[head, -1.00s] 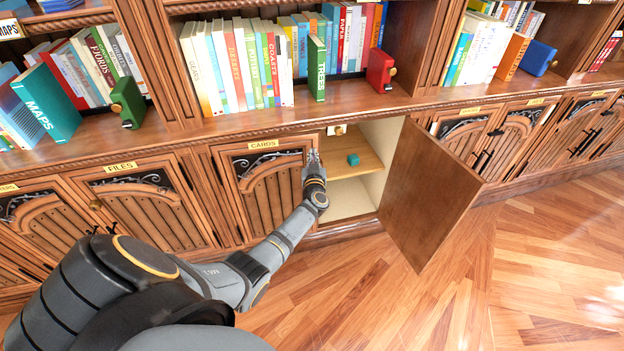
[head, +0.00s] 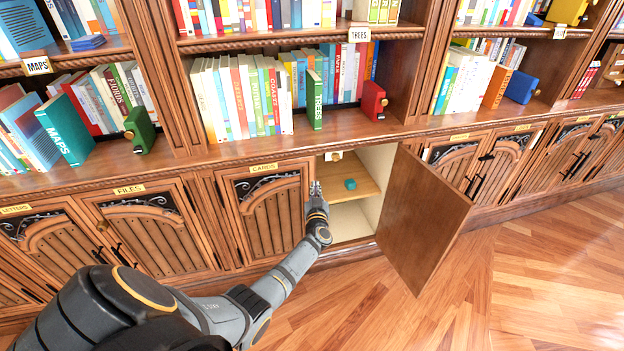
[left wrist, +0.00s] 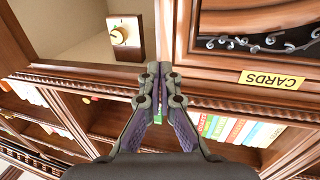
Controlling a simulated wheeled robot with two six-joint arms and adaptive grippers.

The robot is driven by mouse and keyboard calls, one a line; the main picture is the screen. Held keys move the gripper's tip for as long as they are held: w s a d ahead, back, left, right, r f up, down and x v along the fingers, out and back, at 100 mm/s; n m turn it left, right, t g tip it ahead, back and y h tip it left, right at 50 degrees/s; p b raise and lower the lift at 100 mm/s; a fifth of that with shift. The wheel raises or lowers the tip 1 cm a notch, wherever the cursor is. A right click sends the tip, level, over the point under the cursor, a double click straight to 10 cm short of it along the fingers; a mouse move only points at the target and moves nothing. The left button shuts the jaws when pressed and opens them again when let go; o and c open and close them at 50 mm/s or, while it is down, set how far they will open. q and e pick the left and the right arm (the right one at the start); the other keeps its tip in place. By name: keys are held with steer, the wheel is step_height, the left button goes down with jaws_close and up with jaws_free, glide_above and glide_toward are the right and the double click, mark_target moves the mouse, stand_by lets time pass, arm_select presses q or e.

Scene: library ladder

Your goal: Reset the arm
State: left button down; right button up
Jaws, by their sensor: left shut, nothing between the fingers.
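My left gripper (head: 316,190) is shut and empty. In the head view it is in front of the open CARDS cabinet, near the right edge of its closed left door (head: 268,212). In the left wrist view the gripper (left wrist: 158,75) shows with its fingertips together, and the cabinet appears upside down behind it. The open right door (head: 422,218) of the cabinet swings out to the right. My right gripper is not in view.
A small teal object (head: 350,184) sits on the cabinet's inner shelf (head: 362,192). Bookshelves stand above the counter ledge (head: 250,148). The wooden floor (head: 530,270) at right is clear.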

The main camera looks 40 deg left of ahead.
arm_select(q)
steer(key=d+p+v, duration=0.1)
steer(key=v, duration=0.5)
steer(key=shift+w+f, duration=0.4)
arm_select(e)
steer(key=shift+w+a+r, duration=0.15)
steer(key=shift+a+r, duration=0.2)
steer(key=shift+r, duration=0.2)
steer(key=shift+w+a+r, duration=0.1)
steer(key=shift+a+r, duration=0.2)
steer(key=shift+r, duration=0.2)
arm_select(q)
steer(key=shift+f, duration=0.2)
